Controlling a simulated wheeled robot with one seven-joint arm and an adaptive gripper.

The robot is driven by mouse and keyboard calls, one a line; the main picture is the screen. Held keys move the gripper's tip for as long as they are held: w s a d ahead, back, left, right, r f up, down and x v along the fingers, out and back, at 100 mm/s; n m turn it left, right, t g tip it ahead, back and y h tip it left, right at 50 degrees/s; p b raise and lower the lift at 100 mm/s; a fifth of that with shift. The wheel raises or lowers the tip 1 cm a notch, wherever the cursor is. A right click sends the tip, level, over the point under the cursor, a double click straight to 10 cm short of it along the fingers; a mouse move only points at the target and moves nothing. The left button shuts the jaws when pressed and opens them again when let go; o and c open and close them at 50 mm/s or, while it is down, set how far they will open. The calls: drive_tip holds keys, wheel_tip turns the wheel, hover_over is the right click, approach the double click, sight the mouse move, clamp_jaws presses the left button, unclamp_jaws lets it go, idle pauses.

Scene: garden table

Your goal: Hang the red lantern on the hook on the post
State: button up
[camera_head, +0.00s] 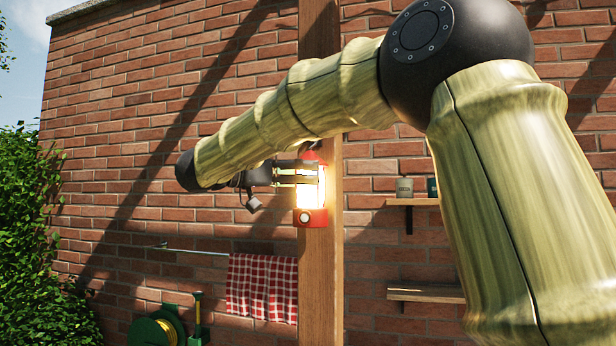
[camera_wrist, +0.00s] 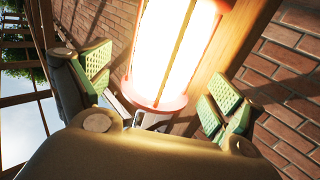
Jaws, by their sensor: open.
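The red lantern (camera_head: 311,218), glowing brightly, is upright in front of the wooden post (camera_head: 321,285) in the head view. A small dark piece that looks like the hook (camera_head: 315,146) shows at the lantern's top; I cannot make out whether the handle sits on it. My gripper (camera_head: 305,178) is at the lantern's height, reaching in from the left. In the wrist view the lantern (camera_wrist: 172,45) stands between the two green-padded fingers of my gripper (camera_wrist: 160,88), which are spread apart with gaps on both sides. The lantern's top is out of the wrist view.
A brick wall (camera_head: 220,110) stands behind the post. Two small shelves (camera_head: 425,293) are to the right, the upper one with cups (camera_head: 404,188). A checked cloth (camera_head: 262,286) hangs on a rail below left. A green hose reel (camera_head: 155,328) is at the lower left.

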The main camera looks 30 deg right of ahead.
drive_tip(key=a, duration=1)
drive_tip(key=shift+w, duration=0.45)
